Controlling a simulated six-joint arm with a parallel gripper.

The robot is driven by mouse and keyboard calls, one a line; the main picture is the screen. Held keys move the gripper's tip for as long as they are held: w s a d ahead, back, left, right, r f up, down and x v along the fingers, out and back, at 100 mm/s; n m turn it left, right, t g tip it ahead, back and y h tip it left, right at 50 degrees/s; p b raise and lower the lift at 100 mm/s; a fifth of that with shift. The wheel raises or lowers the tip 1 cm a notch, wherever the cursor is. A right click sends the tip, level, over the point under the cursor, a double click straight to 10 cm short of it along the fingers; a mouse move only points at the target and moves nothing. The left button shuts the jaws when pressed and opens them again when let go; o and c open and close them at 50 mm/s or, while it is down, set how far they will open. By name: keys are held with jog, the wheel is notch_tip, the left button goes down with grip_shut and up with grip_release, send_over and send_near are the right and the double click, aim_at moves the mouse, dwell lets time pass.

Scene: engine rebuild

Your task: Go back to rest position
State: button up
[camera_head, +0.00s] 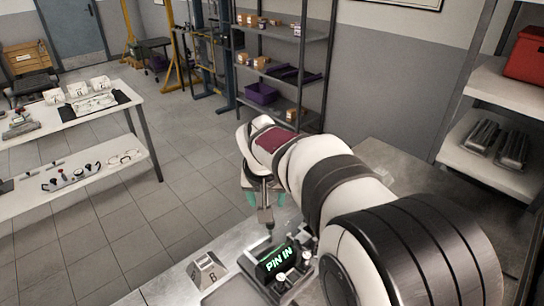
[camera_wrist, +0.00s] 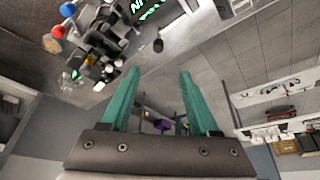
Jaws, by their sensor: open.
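My gripper (camera_wrist: 159,76) shows in the wrist view with two teal fingers spread apart and nothing between them. In the head view my arm reaches from the lower right over the metal bench, and my gripper (camera_head: 264,196) is partly hidden behind the arm. It is above and behind a dark fixture (camera_head: 290,284) whose green display reads "PIN IN". A grey upright rod (camera_head: 265,212) stands between the teal fingers and the fixture in the picture; I cannot tell whether it touches anything. The fixture also shows upside down at the top of the wrist view (camera_wrist: 108,35).
A grey block marked B (camera_head: 207,271) and a tray (camera_head: 238,294) are left of the fixture. White tables (camera_head: 90,182) with parts stand at left across open floor. A shelf rack (camera_head: 285,85) stands behind. A right-hand shelf (camera_head: 487,171) holds dark metal parts and a red box (camera_head: 526,55).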

jog(key=s+d+r+m+g, duration=0.2)
jog(key=s+d, duration=0.6)
jog(key=s, duration=0.4)
jog(key=s+d+f+m+g+y, duration=0.1)
jog(key=s+f, duration=0.1)
jog(key=s, duration=0.8)
jog(key=s+d+f+m+g, duration=0.1)
jog(key=s+f+m, duration=0.1)
jog(key=s, duration=0.8)
jog(key=shift+s+m+g+y, duration=0.3)
jog(key=shift+s+y, duration=0.1)
